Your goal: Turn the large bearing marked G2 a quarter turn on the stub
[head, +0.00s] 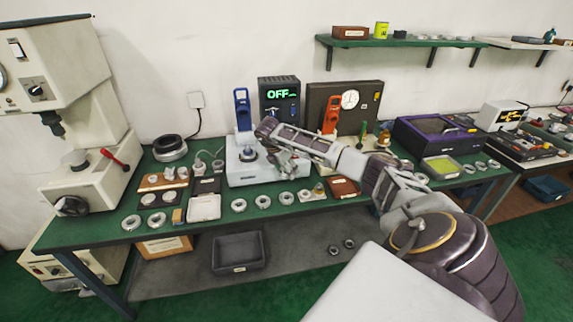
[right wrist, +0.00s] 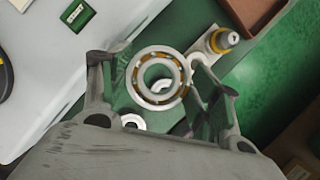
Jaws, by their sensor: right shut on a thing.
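A large bearing (right wrist: 136,83) with a pale outer ring and brass-coloured balls sits between the fingers of my right gripper (right wrist: 157,85) in the right wrist view. Green bench and a small ring show beneath it, and I cannot read a G2 mark on it. In the head view my right gripper (head: 287,165) is over the front edge of a white machine (head: 238,176), and the bearing is hard to make out there. A small round fitting (head: 248,154) shows on top of the machine beside the gripper; I cannot tell whether it is the stub. My left gripper is out of view.
Several loose rings (head: 264,201) lie along the bench's front. A small block with a yellow-collared post (right wrist: 222,40) stands near the bearing. A green shelf (head: 400,42) hangs above.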

